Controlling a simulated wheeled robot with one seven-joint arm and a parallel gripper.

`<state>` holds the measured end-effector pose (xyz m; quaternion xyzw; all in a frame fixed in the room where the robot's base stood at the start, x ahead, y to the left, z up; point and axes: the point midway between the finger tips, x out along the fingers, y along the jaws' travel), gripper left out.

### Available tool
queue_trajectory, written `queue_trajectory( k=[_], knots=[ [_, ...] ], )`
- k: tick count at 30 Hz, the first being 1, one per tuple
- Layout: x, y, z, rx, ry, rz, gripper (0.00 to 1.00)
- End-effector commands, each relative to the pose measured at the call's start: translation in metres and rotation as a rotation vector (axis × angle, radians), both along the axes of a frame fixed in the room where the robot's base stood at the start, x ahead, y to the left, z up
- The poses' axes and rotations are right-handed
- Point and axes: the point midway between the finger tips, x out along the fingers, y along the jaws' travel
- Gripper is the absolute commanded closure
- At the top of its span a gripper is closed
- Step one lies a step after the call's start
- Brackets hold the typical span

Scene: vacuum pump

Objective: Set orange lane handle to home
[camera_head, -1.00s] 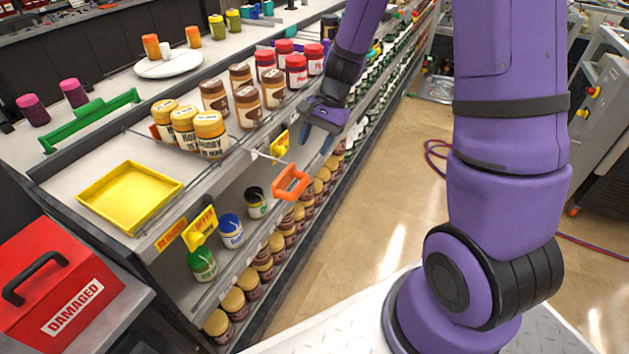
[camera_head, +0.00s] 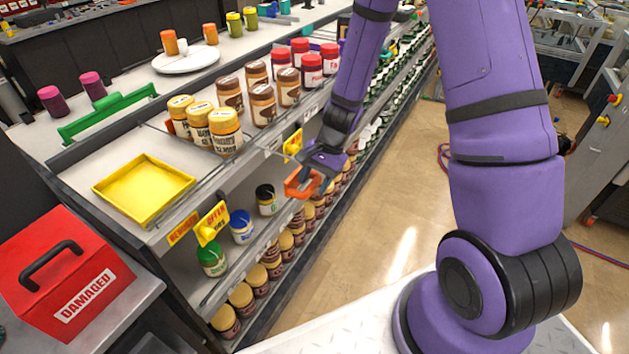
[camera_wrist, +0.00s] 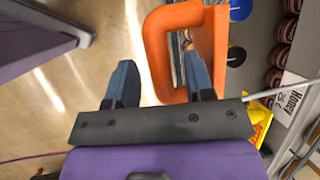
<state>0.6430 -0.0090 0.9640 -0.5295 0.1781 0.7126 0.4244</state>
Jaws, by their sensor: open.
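The orange lane handle (camera_head: 295,190) is an open rectangular loop at the front of the shelf unit, beside the jars. My gripper (camera_head: 322,181) is at its right side and overlaps it in the head view. In the wrist view, the handle (camera_wrist: 156,48) fills the upper middle. My gripper (camera_wrist: 160,82) is open there, with the handle's left bar between its two fingers in the picture. The right finger overlaps the loop's opening; the left finger is outside the loop. I cannot tell whether either finger touches the handle.
Jars with yellow lids (camera_head: 224,120) stand on the upper shelf near a yellow tray (camera_head: 145,191). Yellow tags (camera_head: 212,223) stick out from the shelf front. A red box (camera_head: 62,275) stands at lower left. The aisle floor (camera_head: 390,215) to the right is clear.

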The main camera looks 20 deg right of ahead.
Motion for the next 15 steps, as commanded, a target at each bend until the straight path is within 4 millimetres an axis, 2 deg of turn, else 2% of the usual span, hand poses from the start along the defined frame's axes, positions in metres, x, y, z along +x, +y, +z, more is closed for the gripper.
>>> queue_trajectory(
  k=[8,9,15],
  knots=[
    [-0.0003,0.0006,-0.0019,0.0,0.0,0.0,0.52],
    [-0.0003,0.0007,-0.0018,0.0,0.0,0.0,0.54],
    [-0.0003,0.0006,-0.0017,0.0,0.0,0.0,1.0]
  ],
)
